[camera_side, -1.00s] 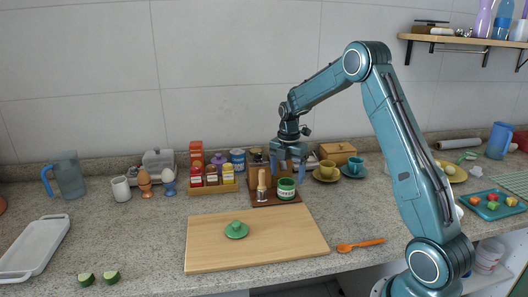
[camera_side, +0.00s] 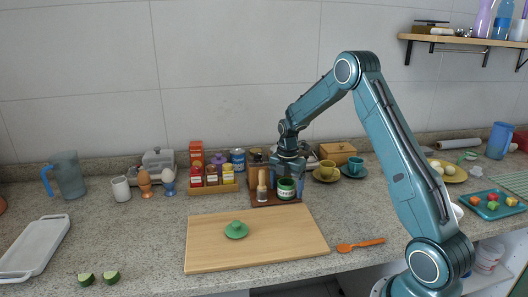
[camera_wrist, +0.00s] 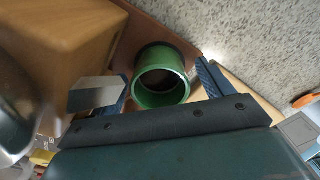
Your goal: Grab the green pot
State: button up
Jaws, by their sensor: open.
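The green pot (camera_side: 286,190), with a pale label, stands upright on a small brown wooden tray (camera_side: 262,203) behind the cutting board. In the wrist view the pot (camera_wrist: 160,99) shows from above, uncovered, with a dark inside. My gripper (camera_side: 287,180) points down over it, open. In the wrist view its fingers (camera_wrist: 163,84) are on either side of the pot; I cannot tell whether they touch it. A green lid (camera_side: 236,230) with a knob lies on the cutting board.
A pale wooden item (camera_side: 262,185) stands just left of the pot on the tray. The cutting board (camera_side: 270,250) is mostly clear.

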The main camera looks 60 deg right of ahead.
jog(key=shift+c, duration=0.2)
jog(key=c, duration=1.2)
jog(key=shift+r, duration=0.1)
notch_tip(320, 180, up, 20)
jog(key=shift+f, duration=0.1)
dwell(0.4)
